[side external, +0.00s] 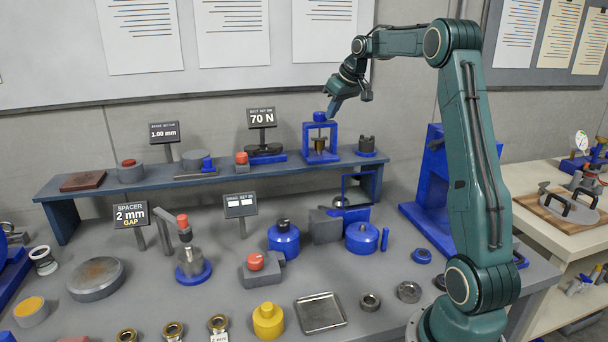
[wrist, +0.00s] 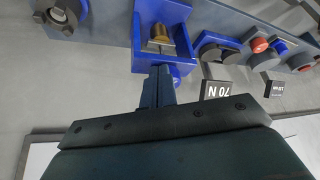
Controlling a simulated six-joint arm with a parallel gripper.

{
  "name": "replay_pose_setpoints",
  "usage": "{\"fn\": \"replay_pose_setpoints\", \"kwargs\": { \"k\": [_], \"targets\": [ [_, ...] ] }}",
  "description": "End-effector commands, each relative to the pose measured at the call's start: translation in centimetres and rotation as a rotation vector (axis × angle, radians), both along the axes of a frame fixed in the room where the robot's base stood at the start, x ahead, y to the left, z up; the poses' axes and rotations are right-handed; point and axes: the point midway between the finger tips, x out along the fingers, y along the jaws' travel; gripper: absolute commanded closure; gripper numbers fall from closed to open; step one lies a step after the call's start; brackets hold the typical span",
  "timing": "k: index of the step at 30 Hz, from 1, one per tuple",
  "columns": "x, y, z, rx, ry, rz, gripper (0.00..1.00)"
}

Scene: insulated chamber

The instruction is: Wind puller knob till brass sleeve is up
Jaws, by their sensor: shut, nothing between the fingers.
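The puller is a blue frame (side external: 334,140) at the right part of the raised shelf, with a blue knob (side external: 320,116) on top. The brass sleeve (side external: 319,145) sits inside the frame, below its top bar; it also shows in the wrist view (wrist: 158,38). My gripper (side external: 333,112) is shut and empty, pointing down close beside the knob, on its right in the side view. In the wrist view my gripper (wrist: 160,70) overlaps part of the knob (wrist: 178,74). I cannot tell whether the fingertips touch it.
The shelf (side external: 220,182) also carries a 70 N sign (side external: 262,117) with a dark round device left of the puller, and a grey part (side external: 366,144) on a blue base to its right. A wall board with papers (side external: 233,30) stands behind.

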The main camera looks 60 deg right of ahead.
Motion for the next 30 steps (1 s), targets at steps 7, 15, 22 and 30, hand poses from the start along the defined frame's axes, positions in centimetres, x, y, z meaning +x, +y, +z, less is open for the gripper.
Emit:
{"fn": "replay_pose_setpoints", "kwargs": {
  "k": [7, 15, 22, 30],
  "targets": [
    [-0.04, -0.53, 0.02, 0.0, 0.0, 0.001, 1.0],
    [0.0, -0.97, 0.05, -0.001, -0.002, 0.0, 1.0],
    [-0.08, -1.02, 0.07, -0.001, -0.003, 0.0, 1.0],
    [-0.74, -1.04, 0.04, 0.0, -0.001, 0.0, 1.0]
  ]
}}
